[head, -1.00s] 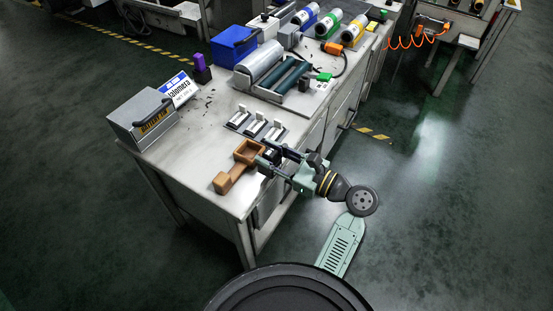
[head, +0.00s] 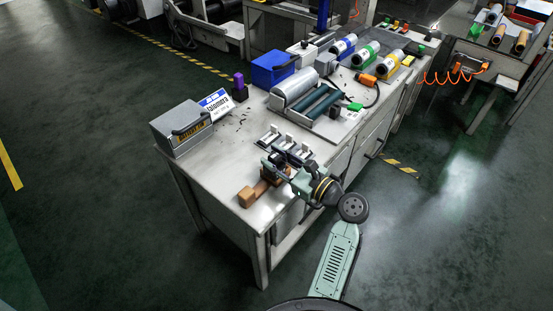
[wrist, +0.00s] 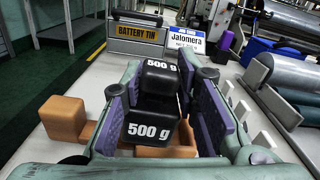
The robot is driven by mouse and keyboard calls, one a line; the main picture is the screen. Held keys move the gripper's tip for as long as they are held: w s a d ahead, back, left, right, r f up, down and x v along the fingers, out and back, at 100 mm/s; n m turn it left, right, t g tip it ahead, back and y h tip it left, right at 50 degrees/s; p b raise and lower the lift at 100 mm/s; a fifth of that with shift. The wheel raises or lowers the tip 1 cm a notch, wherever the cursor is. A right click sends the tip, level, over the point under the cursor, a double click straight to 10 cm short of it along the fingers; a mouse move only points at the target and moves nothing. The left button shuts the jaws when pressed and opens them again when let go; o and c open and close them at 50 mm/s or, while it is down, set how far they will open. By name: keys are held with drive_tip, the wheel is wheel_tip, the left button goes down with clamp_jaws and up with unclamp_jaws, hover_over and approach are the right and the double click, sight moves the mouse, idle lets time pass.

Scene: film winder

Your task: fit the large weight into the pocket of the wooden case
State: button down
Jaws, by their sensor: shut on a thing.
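My gripper (wrist: 160,105) is shut on a black weight (wrist: 152,112) marked "500 g", with purple pads on both sides of it. In the head view my gripper (head: 274,166) is over the wooden case (head: 263,186), near the table's front edge. In the wrist view the brown case (wrist: 165,152) shows just below the weight. Its blocky end (wrist: 63,118) sticks out to the left. The pocket is mostly hidden by the weight and fingers, so I cannot tell whether the weight is inside it or only above it.
White-and-dark holders (head: 285,145) stand close behind my gripper. A grey battery tin (head: 183,127) and a name sign (head: 216,104) are farther back left. A roller machine (head: 315,100) and blue bin (head: 272,68) stand behind. The tabletop left of the case is clear.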

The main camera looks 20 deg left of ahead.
drive_tip(key=w, duration=0.2)
drive_tip(key=shift+w+a+f, duration=0.1)
drive_tip(key=shift+w+a, duration=0.2)
drive_tip(key=shift+a, duration=0.05)
wheel_tip(320, 180, down, 3)
drive_tip(key=shift+f, duration=0.2)
drive_tip(key=c, duration=1.2)
unclamp_jaws()
drive_tip(key=b+v, duration=0.1)
drive_tip(key=v, duration=1.1)
drive_tip(key=shift+s, duration=0.1)
